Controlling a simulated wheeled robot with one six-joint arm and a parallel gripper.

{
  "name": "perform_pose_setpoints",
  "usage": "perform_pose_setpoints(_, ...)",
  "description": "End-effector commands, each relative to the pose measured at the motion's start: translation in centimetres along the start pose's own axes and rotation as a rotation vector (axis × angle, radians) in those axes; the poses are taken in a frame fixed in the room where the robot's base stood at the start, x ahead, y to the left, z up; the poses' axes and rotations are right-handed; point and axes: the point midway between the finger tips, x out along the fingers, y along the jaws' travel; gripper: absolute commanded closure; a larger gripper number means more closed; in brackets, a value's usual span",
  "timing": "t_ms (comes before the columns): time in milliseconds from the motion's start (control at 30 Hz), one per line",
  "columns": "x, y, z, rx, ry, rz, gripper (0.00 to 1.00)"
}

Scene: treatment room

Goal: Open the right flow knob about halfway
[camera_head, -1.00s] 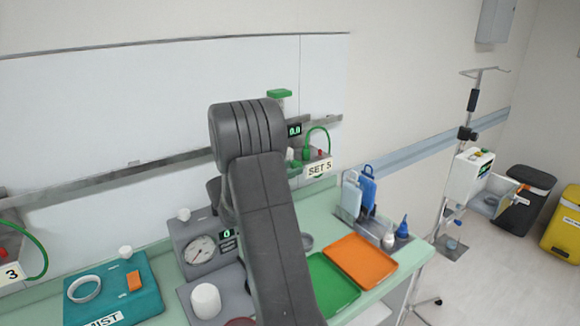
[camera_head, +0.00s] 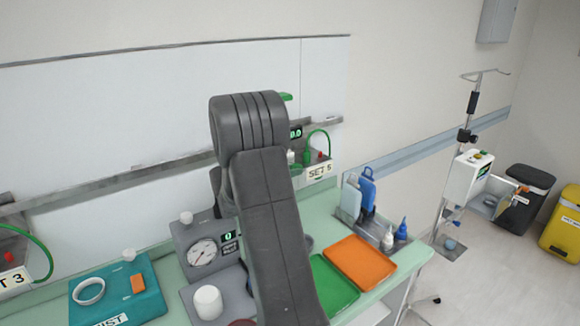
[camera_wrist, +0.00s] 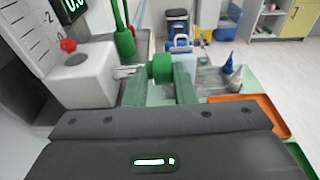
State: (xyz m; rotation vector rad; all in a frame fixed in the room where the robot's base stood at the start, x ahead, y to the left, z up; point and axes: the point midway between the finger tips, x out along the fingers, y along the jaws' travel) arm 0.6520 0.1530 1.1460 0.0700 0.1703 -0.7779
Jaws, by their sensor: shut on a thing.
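In the wrist view a green knob (camera_wrist: 160,68) sticks out on a thin stem from the side of a white flow unit (camera_wrist: 85,82). My gripper (camera_wrist: 160,76) has one finger on each side of this knob and is shut on it. A red knob (camera_wrist: 68,45) is on the unit's top left, below a dark display (camera_wrist: 72,8) with green digits. In the head view the display (camera_head: 296,132) reads 0.0, beside the SET 5 label (camera_head: 320,171).
A green tray (camera_head: 332,285) and an orange tray (camera_head: 362,262) lie on the counter right of my arm. Blue bottles (camera_head: 366,188) stand behind them. A gauge box (camera_head: 203,250) and teal mat (camera_head: 145,300) are on the left. An IV stand (camera_head: 468,150) is at the right.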

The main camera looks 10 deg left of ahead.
Motion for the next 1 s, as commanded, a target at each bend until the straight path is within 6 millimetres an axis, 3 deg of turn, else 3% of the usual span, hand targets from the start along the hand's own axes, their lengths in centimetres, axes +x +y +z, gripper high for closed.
perform_pose_setpoints(33,-0.07,-0.23,0.65,-0.003,0.044,-0.006,0.99)
perform_pose_setpoints(300,0.04,-0.28,0.42,-0.004,0.192,-0.008,0.99)
perform_pose_setpoints(667,0.1,-0.34,0.07,-0.005,0.208,-0.009,0.99)
perform_pose_setpoints(700,0.1,-0.35,0.07,-0.005,0.208,-0.009,0.71)
perform_pose_setpoints(767,0.09,-0.32,0.09,-0.005,0.208,-0.009,0.6)
perform_pose_setpoints(1000,0.03,-0.17,0.26,-0.003,0.205,-0.004,0.6)
